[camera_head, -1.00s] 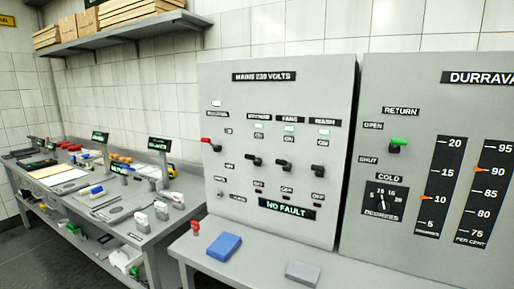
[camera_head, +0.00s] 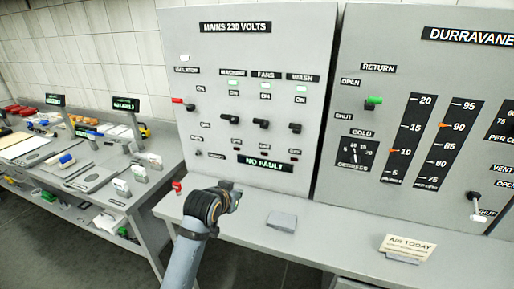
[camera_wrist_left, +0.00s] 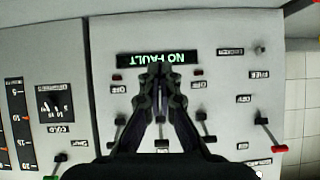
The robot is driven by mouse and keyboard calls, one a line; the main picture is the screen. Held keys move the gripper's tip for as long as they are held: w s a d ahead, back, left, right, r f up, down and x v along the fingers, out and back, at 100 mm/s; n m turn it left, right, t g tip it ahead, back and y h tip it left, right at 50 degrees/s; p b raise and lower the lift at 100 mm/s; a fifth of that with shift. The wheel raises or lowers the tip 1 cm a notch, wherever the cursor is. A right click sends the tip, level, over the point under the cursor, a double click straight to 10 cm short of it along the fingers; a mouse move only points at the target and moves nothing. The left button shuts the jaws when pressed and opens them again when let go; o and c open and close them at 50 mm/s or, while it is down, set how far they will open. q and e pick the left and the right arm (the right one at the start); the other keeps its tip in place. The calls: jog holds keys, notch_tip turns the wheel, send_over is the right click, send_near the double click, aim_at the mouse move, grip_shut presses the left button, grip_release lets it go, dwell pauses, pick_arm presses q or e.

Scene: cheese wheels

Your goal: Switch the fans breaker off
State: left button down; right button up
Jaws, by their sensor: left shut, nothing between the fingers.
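The fans breaker (camera_head: 262,123) is the middle of three black levers on the grey mains panel (camera_head: 180,60), with the machine breaker (camera_head: 232,121) and wash breaker (camera_head: 295,127) beside it. The three levers look alike, and a green lamp (camera_head: 266,85) is lit under the FANS label. My left gripper (camera_head: 232,190) is low in front of the panel, apart from the levers. In the left wrist view, turned upside down, its fingers (camera_wrist_left: 160,70) are shut and empty over the lower edge of the NO FAULT display; the fans lever (camera_wrist_left: 161,120) shows between the fingers.
The red-handled isolator (camera_head: 188,106) is left of the breakers. A grey block (camera_head: 282,221) and a small red item (camera_head: 177,187) are on the ledge below. The Durravane panel (camera_head: 400,40) stands to the right; a cluttered bench (camera_head: 110,200) to the left.

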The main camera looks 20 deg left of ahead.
pick_arm(q)
jog(key=w+r+t, duration=0.2)
jog(key=w+r, duration=0.3)
jog(key=r, duration=0.6)
jog(key=w+r+t, duration=0.3)
jog(key=w+r, duration=0.2)
jog(key=r, duration=0.7)
jog(key=shift+d+r+h, duration=0.25)
jog(key=shift+d+h, duration=0.15)
jog(key=shift+w, duration=0.1)
jog(key=p, duration=0.4)
send_over(258, 121)
jog(key=shift+w+f, duration=0.25)
jog(key=shift+f, duration=0.1)
jog(key=shift+w+f+p, duration=0.4)
jog(key=shift+w+f, duration=0.05)
jog(key=shift+s+f+p, duration=0.25)
jog(key=shift+s+f, duration=0.1)
jog(key=shift+f, duration=0.25)
jog(key=shift+s+f+p, duration=0.25)
jog(key=shift+s+f, duration=0.05)
jog(key=shift+f, duration=0.25)
jog(key=shift+s+f, duration=0.35)
jog(key=shift+f, duration=0.15)
